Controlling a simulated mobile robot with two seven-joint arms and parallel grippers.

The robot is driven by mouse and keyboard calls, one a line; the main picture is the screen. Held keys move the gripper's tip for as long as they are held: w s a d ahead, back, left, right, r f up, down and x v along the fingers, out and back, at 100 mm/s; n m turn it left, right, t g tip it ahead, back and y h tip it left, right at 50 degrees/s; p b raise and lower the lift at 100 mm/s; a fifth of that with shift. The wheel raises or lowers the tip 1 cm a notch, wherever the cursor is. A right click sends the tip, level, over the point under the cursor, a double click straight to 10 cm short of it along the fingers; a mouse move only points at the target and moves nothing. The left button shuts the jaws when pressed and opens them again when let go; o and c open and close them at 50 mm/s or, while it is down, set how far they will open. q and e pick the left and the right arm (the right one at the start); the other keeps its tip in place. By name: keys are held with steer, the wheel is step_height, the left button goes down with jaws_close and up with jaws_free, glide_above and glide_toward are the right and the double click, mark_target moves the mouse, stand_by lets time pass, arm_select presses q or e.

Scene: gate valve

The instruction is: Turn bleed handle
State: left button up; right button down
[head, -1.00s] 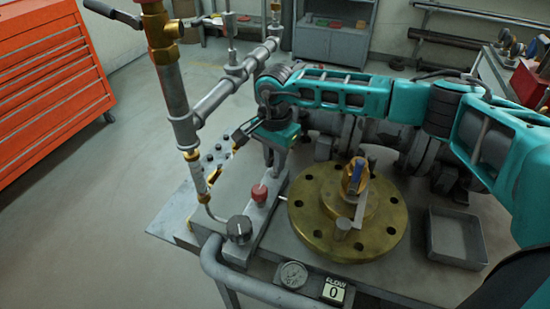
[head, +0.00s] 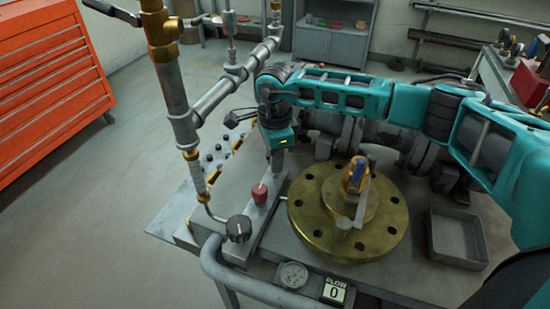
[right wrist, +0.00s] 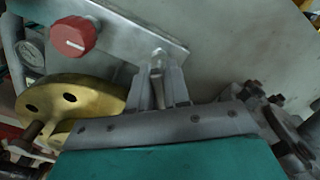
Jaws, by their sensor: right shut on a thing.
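A grey plate (head: 257,222) on the bench carries a black knob (head: 238,229), a red knob (head: 259,193) and, at its far end, a small metal handle mostly hidden by my right gripper (head: 277,162). In the right wrist view, my right gripper (right wrist: 158,88) points at the plate (right wrist: 125,33) and is shut on this small bleed handle (right wrist: 157,60). Only the handle's pale tip shows between the fingers. The red knob (right wrist: 74,37) is beside it and apart from the gripper. My left gripper is not in view.
A pipe assembly (head: 170,85) rises at the left. A gauge (head: 292,275), a flow display (head: 334,291) reading 0 and an empty grey tray (head: 458,237) surround the flange.

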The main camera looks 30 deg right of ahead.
steer(key=m, duration=0.5)
steer(key=shift+m, duration=0.3)
steer(key=shift+m+p, duration=0.4)
steer(key=shift+m, duration=1.7)
steer(key=c, duration=1.1)
jaws_free()
